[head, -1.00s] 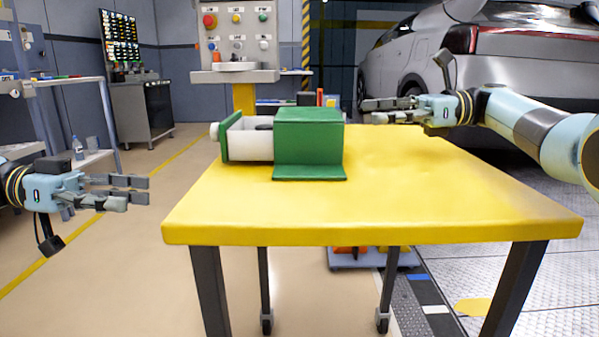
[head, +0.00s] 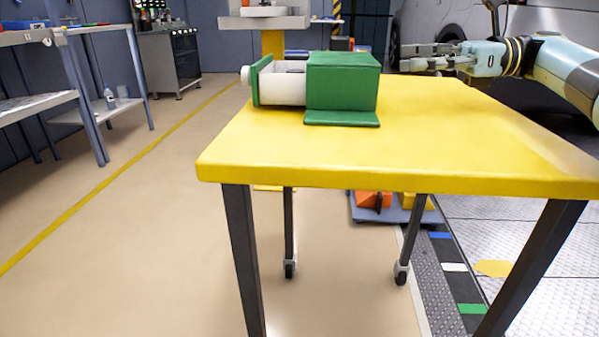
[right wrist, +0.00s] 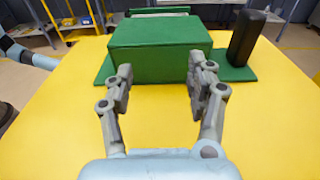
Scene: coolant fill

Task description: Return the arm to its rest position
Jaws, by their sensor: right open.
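A green box (head: 343,82) with a flat green base stands on the yellow table (head: 400,155). A white container (head: 284,86) with a green end plate and a pale knob sticks out of its left side. My right gripper (head: 405,57) is open and empty, to the right of the box and apart from it. In the right wrist view its spread fingers (right wrist: 162,82) point at the green box (right wrist: 158,44). My left gripper is out of view.
A black upright block (right wrist: 246,38) stands beside the box in the right wrist view. Shelves (head: 112,100) stand at the left and a car (head: 545,22) at the back right. The table's front part is clear, as is the floor at the left.

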